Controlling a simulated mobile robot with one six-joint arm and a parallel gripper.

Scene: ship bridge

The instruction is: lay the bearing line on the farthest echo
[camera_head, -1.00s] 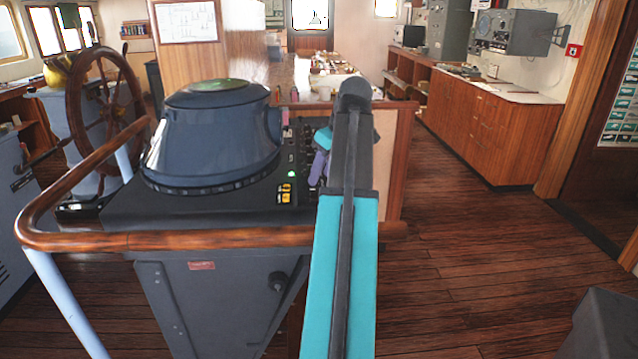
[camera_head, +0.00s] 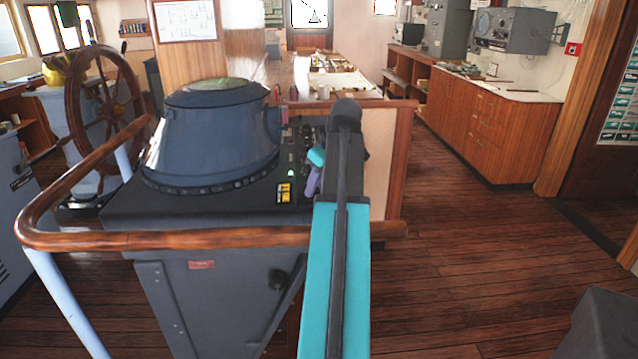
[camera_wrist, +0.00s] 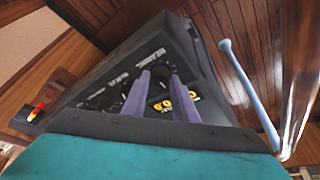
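The radar console (camera_head: 212,135) stands in front of me, a blue-grey hood on a dark top. Its round greenish screen (camera_head: 216,86) is seen at a flat angle, so no echo or bearing line can be made out. A control panel (camera_head: 290,165) with a green light, yellow buttons (camera_head: 284,193) and dark knobs lies right of the hood. My gripper (camera_head: 313,180) is over this panel, partly hidden by my arm. In the wrist view its two purple fingers (camera_wrist: 160,78) are apart, with a dark knob (camera_wrist: 160,69) showing between their tips. Contact with the knob cannot be told.
A wooden handrail (camera_head: 160,239) runs around the console's front and left. A ship's wheel (camera_head: 104,110) stands at the left. A wooden cabinet (camera_head: 480,125) lines the right wall. The floor (camera_head: 450,260) to the right is clear.

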